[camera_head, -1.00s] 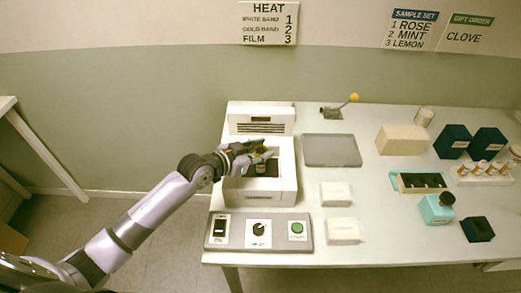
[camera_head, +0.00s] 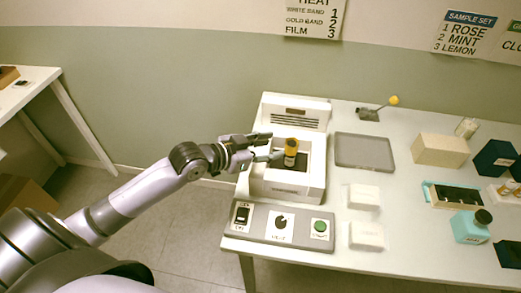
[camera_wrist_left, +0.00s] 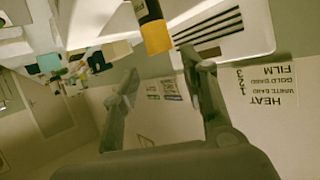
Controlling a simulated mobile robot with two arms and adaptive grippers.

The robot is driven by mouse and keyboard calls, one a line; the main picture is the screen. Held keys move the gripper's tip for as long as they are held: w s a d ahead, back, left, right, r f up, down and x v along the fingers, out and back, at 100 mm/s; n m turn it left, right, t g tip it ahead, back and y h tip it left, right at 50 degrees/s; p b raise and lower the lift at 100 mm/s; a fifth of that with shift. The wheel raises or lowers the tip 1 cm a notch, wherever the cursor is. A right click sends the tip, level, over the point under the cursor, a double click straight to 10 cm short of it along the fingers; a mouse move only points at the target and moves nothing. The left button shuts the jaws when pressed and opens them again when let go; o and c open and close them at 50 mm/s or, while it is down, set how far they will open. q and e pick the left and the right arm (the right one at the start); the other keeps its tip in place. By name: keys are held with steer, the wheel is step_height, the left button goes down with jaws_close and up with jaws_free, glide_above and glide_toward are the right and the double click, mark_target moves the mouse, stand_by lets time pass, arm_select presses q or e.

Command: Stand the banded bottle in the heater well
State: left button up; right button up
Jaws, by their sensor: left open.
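The banded bottle (camera_head: 291,153), dark with a pale band and an orange-yellow cap, stands upright in the dark well (camera_head: 285,171) of the white heater (camera_head: 288,190). Its base is hidden inside the well. My left gripper (camera_head: 269,147) is open and empty just left of the bottle, fingers pointing at it. In the left wrist view the bottle (camera_wrist_left: 152,27) shows upside down at the top, beyond the open fingers of my left gripper (camera_wrist_left: 160,68), apart from them. My right gripper is out of view.
A control panel (camera_head: 262,233) with a switch, a dial and a green button lies in front of the heater. A grey tray (camera_head: 364,152), white blocks (camera_head: 364,197), a beige block (camera_head: 440,151) and a teal bottle (camera_head: 470,228) stand to the right. Left of the table is open floor.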

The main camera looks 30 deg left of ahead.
arm_select(q)
steer(key=shift+v, duration=1.5)
